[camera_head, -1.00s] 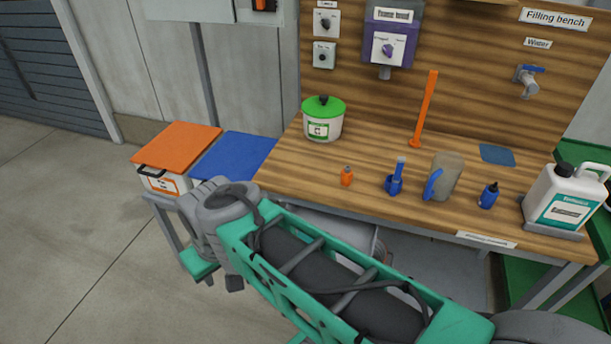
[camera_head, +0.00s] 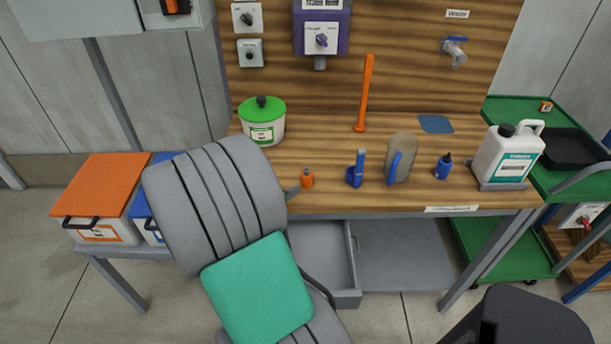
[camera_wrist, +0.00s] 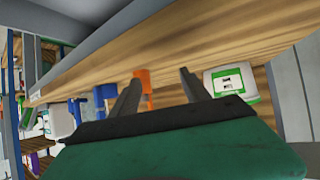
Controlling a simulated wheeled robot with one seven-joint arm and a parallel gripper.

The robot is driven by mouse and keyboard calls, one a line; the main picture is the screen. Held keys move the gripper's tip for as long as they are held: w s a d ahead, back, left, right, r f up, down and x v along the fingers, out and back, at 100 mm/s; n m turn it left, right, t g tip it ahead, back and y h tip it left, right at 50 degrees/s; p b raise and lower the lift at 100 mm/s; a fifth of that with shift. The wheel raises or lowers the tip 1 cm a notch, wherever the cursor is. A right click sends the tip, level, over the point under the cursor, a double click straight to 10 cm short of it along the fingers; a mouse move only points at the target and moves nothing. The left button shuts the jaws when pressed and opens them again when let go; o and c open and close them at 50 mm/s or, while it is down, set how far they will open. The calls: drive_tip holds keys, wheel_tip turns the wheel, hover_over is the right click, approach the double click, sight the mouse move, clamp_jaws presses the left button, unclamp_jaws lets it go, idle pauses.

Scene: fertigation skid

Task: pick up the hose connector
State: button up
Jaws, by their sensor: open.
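The hose connector, which I take to be the small orange piece (camera_head: 307,180), stands on the workbench near its front edge. In the wrist view an orange piece (camera_wrist: 143,80) shows behind and between my fingers, partly covered by the left one; I cannot tell for sure that it is the same piece. My gripper (camera_wrist: 156,82) is open with nothing held. In the head view most of it is hidden behind my arm; a fingertip (camera_head: 292,192) shows just left of the connector, and I cannot tell whether they touch.
The bench (camera_head: 330,205) also holds a green-lidded pot (camera_head: 263,122), an orange post (camera_head: 366,95), a blue tool (camera_head: 355,170), a translucent jug (camera_head: 403,157), a blue bottle (camera_head: 443,167) and a white canister (camera_head: 508,155). A drawer (camera_head: 347,298) stands open below. Lidded boxes (camera_head: 101,200) stand left.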

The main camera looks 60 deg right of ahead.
sight(306, 179)
drive_tip(key=shift+m+g+h, duration=0.6)
drive_tip(key=shift+h, duration=0.3)
drive_tip(key=s+d, duration=0.4)
drive_tip(key=shift+s+d+r, duration=0.1)
drive_tip(key=shift+s+r, duration=0.05)
drive_tip(key=shift+r, duration=0.05)
drive_tip(key=p+x, duration=0.1)
drive_tip(key=x, duration=0.6)
drive_tip(key=shift+w+d+r+p, duration=0.1)
drive_tip(key=shift+w+d+p, duration=0.2)
drive_tip(key=shift+d+p, duration=0.05)
drive_tip(key=shift+c, duration=0.3)
drive_tip(key=shift+a, duration=0.1)
clamp_jaws()
